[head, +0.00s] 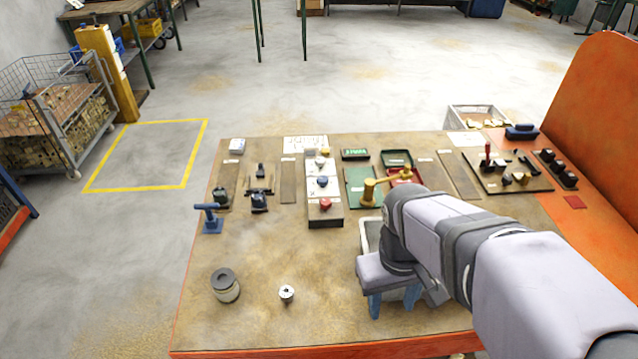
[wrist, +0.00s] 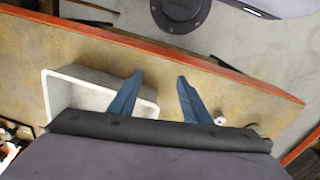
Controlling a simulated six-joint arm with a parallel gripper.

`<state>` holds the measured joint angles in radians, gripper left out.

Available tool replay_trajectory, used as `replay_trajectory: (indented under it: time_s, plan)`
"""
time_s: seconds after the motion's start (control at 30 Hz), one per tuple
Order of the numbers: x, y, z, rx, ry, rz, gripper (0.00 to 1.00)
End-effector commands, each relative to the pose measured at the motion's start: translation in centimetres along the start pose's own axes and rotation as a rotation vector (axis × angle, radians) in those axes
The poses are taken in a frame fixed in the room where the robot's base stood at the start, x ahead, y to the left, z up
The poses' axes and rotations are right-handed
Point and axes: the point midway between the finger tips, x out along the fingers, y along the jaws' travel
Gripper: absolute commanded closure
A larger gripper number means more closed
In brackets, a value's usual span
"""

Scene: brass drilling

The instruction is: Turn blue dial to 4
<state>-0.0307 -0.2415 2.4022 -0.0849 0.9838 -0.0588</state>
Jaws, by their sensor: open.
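A blue dial (head: 322,181) sits in the middle of a narrow panel box (head: 325,217) at the table's centre, with a white dial (head: 320,161) behind it and a red dial (head: 326,204) in front. The dial's setting is too small to read. My gripper (head: 394,303) hangs to the right and nearer the front edge, apart from the dial. Its two blue fingers are spread and empty. The wrist view shows the open fingers (wrist: 157,82) over the table's front part; the dial is not in that view.
A white open bin (wrist: 60,100) lies under and beside my gripper. A dark-topped round pot (head: 225,286) and a small metal cylinder (head: 287,293) stand at the front left. A blue T-shaped handle (head: 211,217) stands at the left edge.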

Motion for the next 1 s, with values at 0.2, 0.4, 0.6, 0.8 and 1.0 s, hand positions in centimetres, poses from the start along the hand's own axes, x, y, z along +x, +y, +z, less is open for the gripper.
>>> replay_trajectory:
  time_s: [0.2,0.4,0.6,0.8,1.0]
  plan:
    - [0.7,2.0,-3.3,-0.27,-0.01,0.137,0.56]
    - [1.0,3.8,-8.6,-0.623,-0.035,0.321,0.56]
    - [1.1,3.7,-18.6,-1.174,-0.104,0.63,0.56]
    - [0.3,-1.3,-29.9,-1.733,-0.236,1.018,0.56]
    - [-0.5,-7.9,-36.7,-2.071,-0.377,1.337,0.56]
